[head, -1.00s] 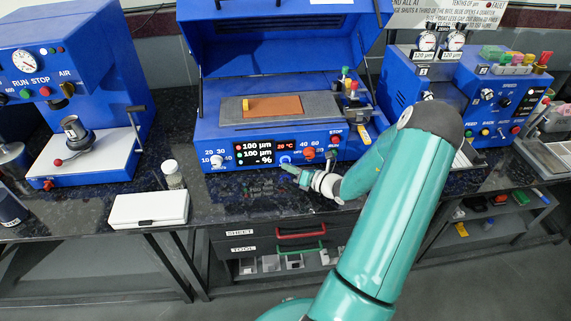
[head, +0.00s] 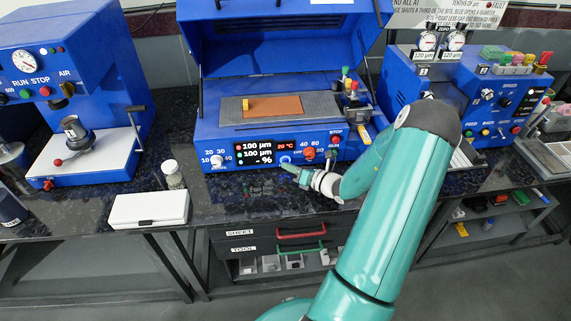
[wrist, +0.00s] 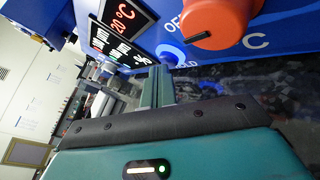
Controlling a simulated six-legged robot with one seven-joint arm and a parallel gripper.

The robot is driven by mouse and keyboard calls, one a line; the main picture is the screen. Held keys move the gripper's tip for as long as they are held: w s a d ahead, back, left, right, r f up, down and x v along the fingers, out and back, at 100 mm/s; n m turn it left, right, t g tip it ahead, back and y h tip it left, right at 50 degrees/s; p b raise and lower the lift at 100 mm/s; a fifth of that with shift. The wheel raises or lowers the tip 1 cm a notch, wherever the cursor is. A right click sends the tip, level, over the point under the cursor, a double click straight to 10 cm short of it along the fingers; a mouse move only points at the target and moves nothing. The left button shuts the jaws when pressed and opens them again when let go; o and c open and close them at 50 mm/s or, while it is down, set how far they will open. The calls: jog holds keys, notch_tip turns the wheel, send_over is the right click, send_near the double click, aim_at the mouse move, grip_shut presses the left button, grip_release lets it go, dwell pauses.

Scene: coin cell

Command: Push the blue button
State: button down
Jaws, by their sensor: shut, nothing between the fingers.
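The blue button (head: 285,159) is a small round button with a pale ring on the front panel of the middle blue machine, between the display and a red knob. In the wrist view the blue button (wrist: 171,52) shows just beyond my fingers, beside the label "HOLD". My gripper (head: 286,168) is shut and empty, just in front of the panel and slightly below the button in the head view. Its fingers (wrist: 157,74) point toward the panel in the wrist view. I cannot tell whether the tips touch the button.
The red knob (head: 309,154) sticks out close to the button, and looms large in the wrist view (wrist: 215,22). A dark display (head: 254,152) is on the button's other side. A white box (head: 149,209) and a small jar (head: 173,174) stand on the bench to the left.

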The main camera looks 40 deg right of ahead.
jog(key=shift+s, duration=0.1)
jog(key=shift+s+a, duration=0.6)
jog(key=shift+s, duration=0.25)
jog(key=shift+s+a, duration=0.55)
jog(key=shift+s, duration=0.25)
jog(key=shift+s+a, duration=0.6)
jog(key=shift+s, duration=0.25)
jog(key=a+r+n+y, duration=0.1)
jog(key=a+n, duration=0.1)
jog(key=w+a+r+n+g+y, duration=0.1)
jog(key=a, duration=0.1)
jog(key=w+a+r+n+g+y, duration=0.1)
jog(key=a+r+n, duration=0.1)
jog(key=shift+n, duration=0.3)
jog(key=s+a+r+n+g+y, duration=0.1)
jog(key=s+a+r+n+g, duration=0.1)
jog(key=a+r+n+g, duration=0.5)
jog(key=s+a+r+n+g+y, duration=0.1)
jog(key=s+a+r+n+g, duration=0.1)
jog(key=a+n, duration=0.75)
jog(key=s+a+r+n+h, duration=0.4)
jog(key=r+n, duration=0.3)
jog(key=n, duration=0.2)
jog(key=s+a+r+n+h, duration=0.4)
jog(key=s+r+n, duration=0.3)
jog(key=n, duration=0.2)
jog(key=shift+r+n, duration=0.2)
jog(key=shift+n, duration=0.15)
